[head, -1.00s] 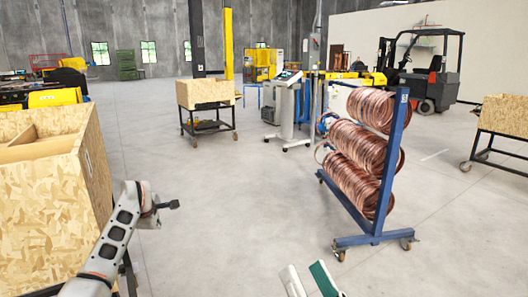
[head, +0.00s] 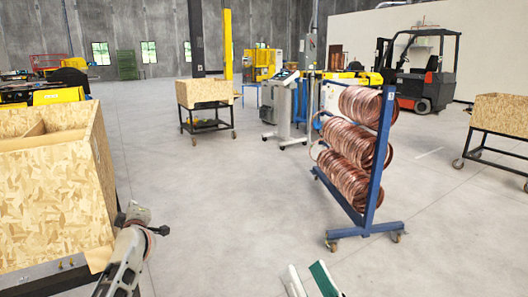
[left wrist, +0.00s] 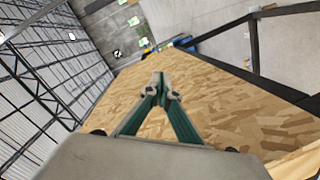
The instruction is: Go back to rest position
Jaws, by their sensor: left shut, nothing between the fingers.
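My left gripper (left wrist: 159,82) shows in the left wrist view with its green-sided fingers meeting at the tips and nothing between them. A large chipboard bin wall (left wrist: 215,110) fills much of that view behind the fingers. In the head view my left arm comes in at the lower left, beside the bin (head: 45,195); its fingers are not clear there. My right gripper (head: 307,277) shows at the bottom edge of the head view, its white and green fingers apart and empty. Copper tube coils (head: 350,145) hang on a blue wheeled rack (head: 377,170), well away from both grippers.
The chipboard bin stands close on the left. A smaller box on a cart (head: 203,93) and a grey console (head: 285,105) stand farther back. Another box (head: 502,112) is at the right, with a forklift (head: 420,75) behind. The middle floor is clear.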

